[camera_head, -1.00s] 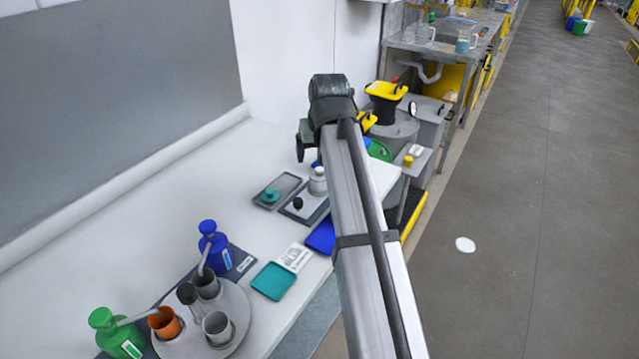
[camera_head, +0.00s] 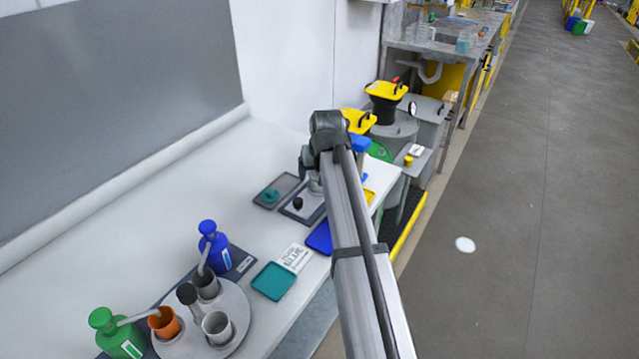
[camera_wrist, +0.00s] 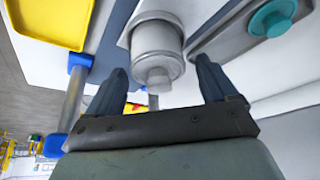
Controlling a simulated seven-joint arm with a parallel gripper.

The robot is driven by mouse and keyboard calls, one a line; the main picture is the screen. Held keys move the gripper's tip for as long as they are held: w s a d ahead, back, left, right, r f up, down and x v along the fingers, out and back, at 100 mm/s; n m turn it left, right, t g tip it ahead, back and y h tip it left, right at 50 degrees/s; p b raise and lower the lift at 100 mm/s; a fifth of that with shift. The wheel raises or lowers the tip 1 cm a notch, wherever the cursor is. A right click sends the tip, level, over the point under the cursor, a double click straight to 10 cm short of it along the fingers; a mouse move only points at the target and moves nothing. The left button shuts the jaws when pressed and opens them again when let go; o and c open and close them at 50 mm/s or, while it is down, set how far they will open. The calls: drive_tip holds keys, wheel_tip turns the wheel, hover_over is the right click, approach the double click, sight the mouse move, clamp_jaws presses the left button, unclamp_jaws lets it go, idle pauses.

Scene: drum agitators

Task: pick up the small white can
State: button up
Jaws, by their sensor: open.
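The small white can (camera_wrist: 157,42) shows in the wrist view, with a narrower knob on its near end. In the head view the can (camera_head: 315,184) is partly hidden by my gripper (camera_head: 308,157), which is just above it on the bench. In the wrist view my gripper (camera_wrist: 161,68) is open, one finger on each side of the can in the picture. No contact shows, and I cannot tell whether the fingertips reach down around it.
A grey tray with a teal knobbed piece (camera_wrist: 272,18) lies beside the can. A yellow tray (camera_wrist: 52,20) and a blue-capped post (camera_wrist: 78,75) are on the other side. A blue tray (camera_head: 319,237) and teal tray (camera_head: 273,281) lie nearer on the white bench.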

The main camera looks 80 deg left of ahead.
drive_tip(key=shift+a+f, duration=0.2)
drive_tip(key=shift+f, duration=0.35)
drive_tip(key=c, duration=1)
drive_tip(key=shift+r, duration=0.15)
